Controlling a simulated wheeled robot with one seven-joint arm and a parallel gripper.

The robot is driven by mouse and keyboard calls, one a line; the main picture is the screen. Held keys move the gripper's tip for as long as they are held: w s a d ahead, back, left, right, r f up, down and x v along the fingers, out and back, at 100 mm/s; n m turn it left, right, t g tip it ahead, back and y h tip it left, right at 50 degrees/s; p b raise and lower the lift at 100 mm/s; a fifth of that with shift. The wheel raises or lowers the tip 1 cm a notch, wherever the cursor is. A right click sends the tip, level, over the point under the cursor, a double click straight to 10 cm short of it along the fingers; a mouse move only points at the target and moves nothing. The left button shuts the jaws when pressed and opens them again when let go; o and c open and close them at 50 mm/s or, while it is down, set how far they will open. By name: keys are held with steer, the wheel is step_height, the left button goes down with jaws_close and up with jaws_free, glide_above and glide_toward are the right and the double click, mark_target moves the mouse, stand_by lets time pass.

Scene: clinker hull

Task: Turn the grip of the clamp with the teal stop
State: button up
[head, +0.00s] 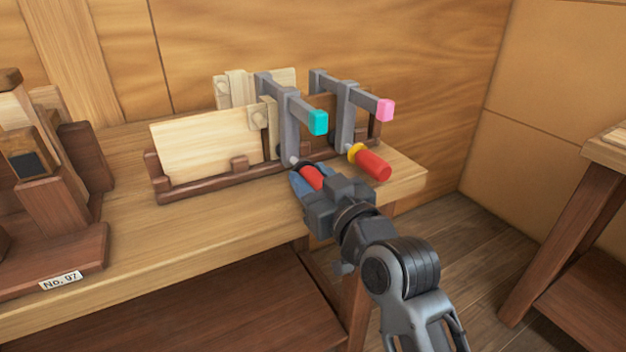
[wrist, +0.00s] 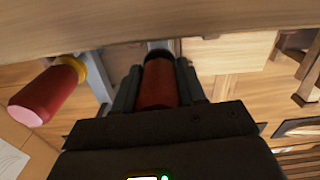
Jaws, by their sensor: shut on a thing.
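The clamp with the teal stop (head: 289,128) is a grey metal clamp on the wooden planks at the bench. Its teal stop (head: 318,122) caps the end of the upper bar. Its red grip (head: 312,177) points toward me, low on the clamp, and also shows in the wrist view (wrist: 159,84). My gripper (head: 307,183) is shut on this red grip, with one finger on each side of it. The fingers and the gripper body hide part of the grip. A dark collar shows at the grip's far end.
A second grey clamp with a pink stop (head: 385,110) stands just right, its red grip with a yellow collar (head: 371,162) close beside my gripper. Pale planks (head: 205,143) sit in a brown wooden rack (head: 195,187). A wooden stand labelled No. 97 (head: 62,281) is at left.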

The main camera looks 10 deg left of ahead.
steer(key=o, duration=1)
steer(key=shift+o, duration=0.2)
steer(key=v, duration=0.7)
steer(key=shift+s+d, duration=0.2)
steer(key=shift+s, duration=0.1)
